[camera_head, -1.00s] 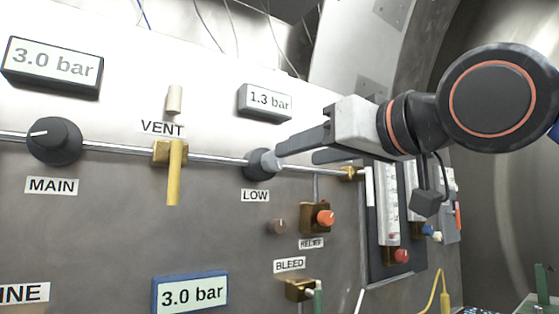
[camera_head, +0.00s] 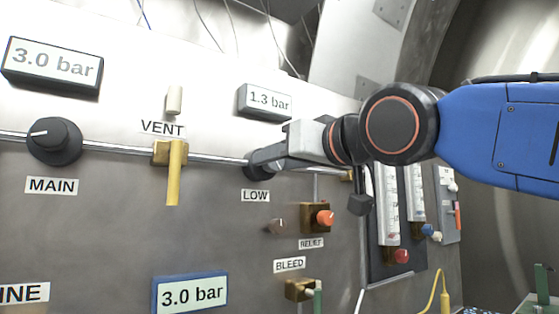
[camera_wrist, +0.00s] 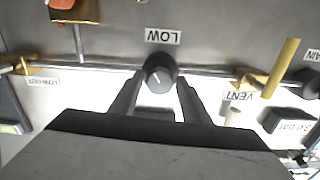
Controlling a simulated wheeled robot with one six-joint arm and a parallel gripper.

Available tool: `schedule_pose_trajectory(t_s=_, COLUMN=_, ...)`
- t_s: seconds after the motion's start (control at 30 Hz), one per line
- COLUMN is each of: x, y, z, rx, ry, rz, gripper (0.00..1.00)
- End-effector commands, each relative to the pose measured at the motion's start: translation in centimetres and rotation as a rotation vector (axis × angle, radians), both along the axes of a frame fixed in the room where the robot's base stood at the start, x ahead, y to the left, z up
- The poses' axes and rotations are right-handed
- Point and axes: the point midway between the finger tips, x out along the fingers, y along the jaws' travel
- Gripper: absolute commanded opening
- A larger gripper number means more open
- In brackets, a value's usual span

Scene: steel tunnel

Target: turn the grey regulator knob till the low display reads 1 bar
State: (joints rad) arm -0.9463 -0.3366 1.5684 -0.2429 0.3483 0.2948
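The grey regulator knob (camera_head: 258,172) sits above the LOW label (camera_head: 255,196) and is partly hidden by my gripper in the head view. My gripper (camera_head: 262,160) is at the knob. In the wrist view its fingers (camera_wrist: 160,78) stand apart, one on each side of the knob, with a narrow gap on each side. The low display (camera_head: 268,101) above the knob reads 1.3 bar.
The MAIN knob (camera_head: 54,141) and yellow VENT lever (camera_head: 175,172) are to the left. The orange relief knob (camera_head: 325,217) and BLEED valve (camera_head: 299,289) are below right. Another display (camera_head: 52,68) reads 3.0 bar, as does the blue-framed one (camera_head: 190,293).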

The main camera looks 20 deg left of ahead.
Motion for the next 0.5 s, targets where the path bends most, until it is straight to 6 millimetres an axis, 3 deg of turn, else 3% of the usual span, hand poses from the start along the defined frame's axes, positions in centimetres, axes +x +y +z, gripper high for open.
schedule_pose_trajectory(t_s=0.03, x=-0.01, y=-0.01, z=-0.01, rx=0.000, ry=0.000, rz=0.000, gripper=0.29)
schedule_pose_trajectory(t_s=0.1, x=-0.01, y=-0.01, z=0.00, rx=0.000, ry=0.000, rz=0.000, gripper=0.13)
schedule_pose_trajectory(t_s=0.13, x=-0.01, y=-0.01, z=-0.01, rx=0.000, ry=0.000, rz=0.000, gripper=0.10)
schedule_pose_trajectory(t_s=0.5, x=-0.01, y=-0.01, z=-0.01, rx=-0.041, ry=-0.048, rz=0.000, gripper=0.10)
